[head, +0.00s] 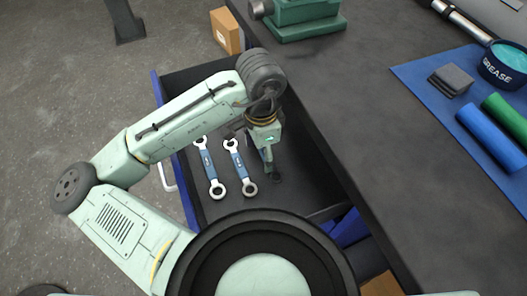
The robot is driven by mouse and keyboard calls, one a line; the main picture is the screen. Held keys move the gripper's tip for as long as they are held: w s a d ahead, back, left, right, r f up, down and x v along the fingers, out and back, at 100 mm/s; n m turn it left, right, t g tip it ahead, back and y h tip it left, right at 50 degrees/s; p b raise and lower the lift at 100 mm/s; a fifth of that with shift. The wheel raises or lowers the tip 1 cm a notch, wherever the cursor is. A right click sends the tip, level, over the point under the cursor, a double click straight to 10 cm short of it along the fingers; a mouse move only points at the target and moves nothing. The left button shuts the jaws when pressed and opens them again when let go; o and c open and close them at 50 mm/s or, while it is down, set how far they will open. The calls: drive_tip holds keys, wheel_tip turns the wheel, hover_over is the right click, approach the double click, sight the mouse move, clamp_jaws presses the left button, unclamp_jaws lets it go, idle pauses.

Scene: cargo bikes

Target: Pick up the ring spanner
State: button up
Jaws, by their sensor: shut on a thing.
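My gripper (269,163) points down into the open drawer, on the right of two blue-handled spanners. It is shut on what looks like the ring spanner (277,178). Its dark ring end shows just below the fingers, and the rest is mostly hidden by the gripper and wrist. I cannot tell whether it is clear of the drawer floor. The left blue-handled spanner (209,168) and the middle blue-handled spanner (239,166) lie side by side on the drawer floor, apart from the gripper.
The dark drawer (213,209) has blue sides and stands open beside the workbench (350,120). A green vice (305,18) and a cardboard box (226,30) are at the back. A blue mat (420,72) holds a grease tin (505,65) and rolls. The bench middle is clear.

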sight(262, 156)
drive_tip(key=shift+w+r, duration=0.1)
drive_tip(key=shift+r, duration=0.2)
drive_tip(key=c, duration=0.4)
wheel_tip(262, 156, up, 17)
drive_tip(key=shift+f+p, duration=0.1)
drive_tip(key=shift+p, duration=1)
